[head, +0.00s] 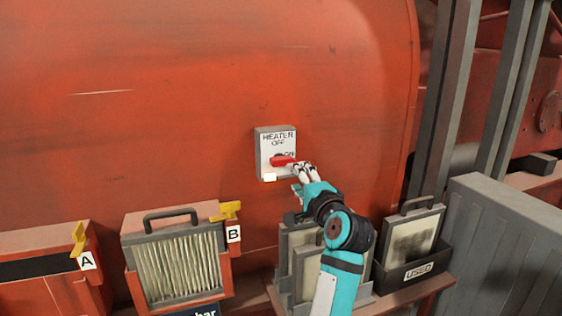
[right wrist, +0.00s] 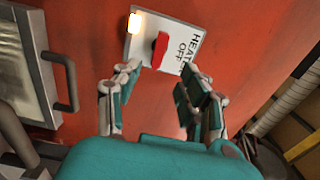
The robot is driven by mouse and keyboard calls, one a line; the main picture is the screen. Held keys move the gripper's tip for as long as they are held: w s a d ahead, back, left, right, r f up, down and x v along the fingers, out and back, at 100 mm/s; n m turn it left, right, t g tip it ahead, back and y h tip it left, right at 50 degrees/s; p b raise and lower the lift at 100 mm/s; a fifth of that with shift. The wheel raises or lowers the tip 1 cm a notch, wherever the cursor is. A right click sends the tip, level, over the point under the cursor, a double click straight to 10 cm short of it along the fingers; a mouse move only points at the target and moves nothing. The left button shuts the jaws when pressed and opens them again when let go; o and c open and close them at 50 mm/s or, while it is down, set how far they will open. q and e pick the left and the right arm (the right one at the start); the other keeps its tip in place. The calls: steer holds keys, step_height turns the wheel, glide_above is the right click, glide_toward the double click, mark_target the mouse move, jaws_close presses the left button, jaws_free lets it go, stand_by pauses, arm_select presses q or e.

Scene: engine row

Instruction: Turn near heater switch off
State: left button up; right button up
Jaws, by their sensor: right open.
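The heater switch is a pale plate (head: 262,150) marked HEATER and OFF on the red engine wall. Its red handle (head: 283,160) lies about level, pointing right by the ON mark. A small lamp (head: 269,178) under the handle looks bright, and it glows in the right wrist view (right wrist: 135,23). My right gripper (head: 301,178) is open just right of and below the handle. In the right wrist view the open fingers (right wrist: 152,88) are spread, with the red handle (right wrist: 160,50) ahead of the gap between them. It appears untouched. My left gripper is not in view.
Below are a framed filter (head: 178,262), yellow levers by labels A (head: 78,239) and B (head: 226,211), and a USED bin (head: 420,268) holding a filter. Grey posts (head: 450,90) and a grey cabinet (head: 510,240) stand right. The wall around the switch is clear.

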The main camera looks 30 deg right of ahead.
mark_target(284, 163)
steer(key=p+x, duration=0.1)
steer(key=x, duration=1.1)
steer(key=shift+d+f, duration=0.1)
steer(key=shift+f, duration=0.05)
jaws_close()
